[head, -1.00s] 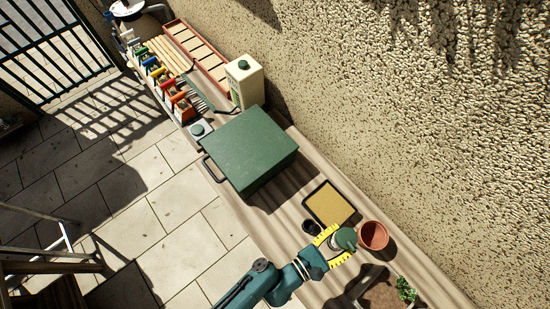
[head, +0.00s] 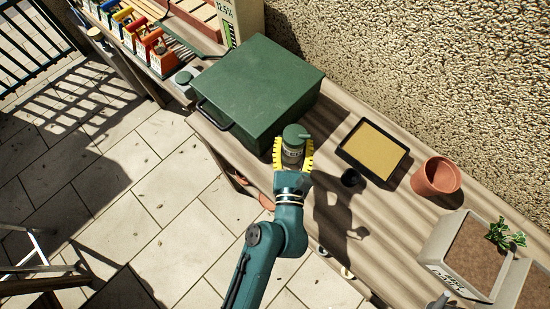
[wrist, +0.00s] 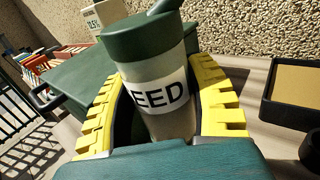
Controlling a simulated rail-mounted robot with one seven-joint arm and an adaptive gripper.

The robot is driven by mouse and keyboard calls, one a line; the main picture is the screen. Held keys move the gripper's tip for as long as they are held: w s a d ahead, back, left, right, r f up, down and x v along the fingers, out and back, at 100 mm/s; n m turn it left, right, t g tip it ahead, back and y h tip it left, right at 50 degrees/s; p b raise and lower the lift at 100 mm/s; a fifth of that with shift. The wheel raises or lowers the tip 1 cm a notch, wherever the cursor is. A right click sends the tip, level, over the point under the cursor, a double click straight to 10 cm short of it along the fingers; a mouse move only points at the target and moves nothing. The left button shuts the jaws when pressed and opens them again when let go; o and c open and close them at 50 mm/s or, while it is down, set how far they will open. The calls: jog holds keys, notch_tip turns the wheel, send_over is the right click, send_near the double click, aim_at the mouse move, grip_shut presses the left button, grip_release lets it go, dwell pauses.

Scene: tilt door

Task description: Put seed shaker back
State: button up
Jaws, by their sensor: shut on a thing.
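The seed shaker (head: 293,150) is a clear cup with a green lid and a white label. It also shows in the wrist view (wrist: 158,85), where the label reads "EED" and it stands slightly tilted. My gripper (head: 293,158) has yellow toothed fingers, shut around the shaker's sides. It holds the shaker beside the front right corner of the green box (head: 260,85). The box is closed, with a dark handle (head: 215,115) on its front side. I cannot tell the exact gap between shaker and box.
A black-rimmed tray (head: 373,150), a small black cup (head: 350,178), a terracotta pot (head: 436,177) and a planter (head: 470,255) stand to the right on the bench. A small lidded jar (head: 184,80), seed packets (head: 140,35) and a carton (head: 238,20) stand left and behind.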

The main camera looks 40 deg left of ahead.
notch_tip(320, 180, down, 10)
jog(key=b, duration=0.6)
jog(key=shift+r, duration=0.1)
jog(key=o, duration=1.2)
jog(key=shift+c, duration=0.2)
